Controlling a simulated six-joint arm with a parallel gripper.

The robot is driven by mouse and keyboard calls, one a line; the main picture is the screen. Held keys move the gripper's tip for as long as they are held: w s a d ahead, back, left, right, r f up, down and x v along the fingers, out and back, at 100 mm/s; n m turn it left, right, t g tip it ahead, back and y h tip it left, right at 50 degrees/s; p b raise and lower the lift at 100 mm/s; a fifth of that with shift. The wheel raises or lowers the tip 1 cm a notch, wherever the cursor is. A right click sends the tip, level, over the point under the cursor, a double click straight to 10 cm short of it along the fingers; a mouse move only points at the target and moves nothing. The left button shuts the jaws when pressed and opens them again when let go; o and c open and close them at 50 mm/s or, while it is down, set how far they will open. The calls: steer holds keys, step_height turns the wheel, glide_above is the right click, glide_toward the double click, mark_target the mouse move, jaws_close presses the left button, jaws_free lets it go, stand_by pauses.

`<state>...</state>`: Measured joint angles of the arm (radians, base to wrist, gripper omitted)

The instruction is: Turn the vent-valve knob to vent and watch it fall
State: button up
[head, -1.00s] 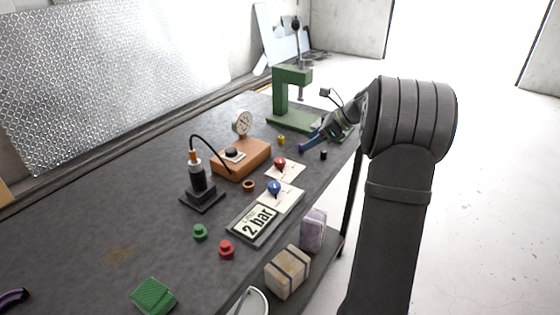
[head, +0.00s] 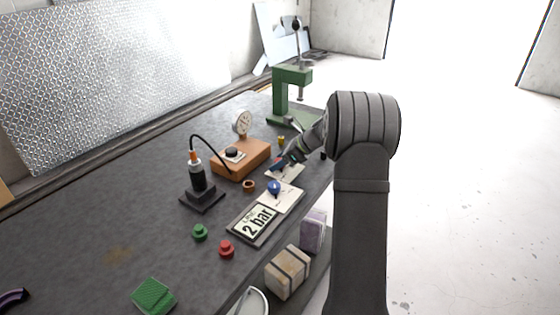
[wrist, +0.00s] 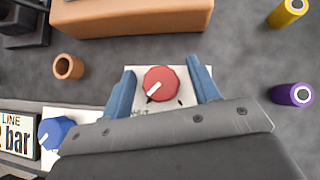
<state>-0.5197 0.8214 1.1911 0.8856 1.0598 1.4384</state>
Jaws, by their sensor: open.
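The red knob (wrist: 161,84) with a white pointer sits on a white plate (wrist: 150,104); I cannot read the plate's lettering. The pointer aims to the lower left in the wrist view. My gripper (wrist: 163,86) is open, with one blue finger on each side of the red knob; I cannot tell whether they touch it. In the head view my gripper (head: 277,165) covers the red knob. An orange-brown block (head: 241,160) carries a dial gauge (head: 242,123), with a hose to a black cylinder (head: 197,178) on a dark base.
A blue knob (head: 274,187) and a "LINE 2 bar" sign (head: 254,222) lie nearer the front. A green press (head: 290,95) stands behind.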

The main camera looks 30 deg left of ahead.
steer(key=c, duration=1)
steer(key=shift+o, duration=0.2)
steer(key=shift+n+g, duration=0.3)
steer(key=n+g+h, duration=0.1)
steer(key=n, duration=0.1)
steer(key=n+g+h, duration=0.1)
steer(key=n+g, duration=0.1)
steer(key=n, duration=0.1)
steer(key=shift+n+g, duration=0.3)
steer(key=n+g+h, duration=0.2)
steer(key=n+h, duration=0.1)
steer(key=n, duration=0.2)
steer(key=shift+h, duration=0.4)
steer(key=shift+n, duration=0.4)
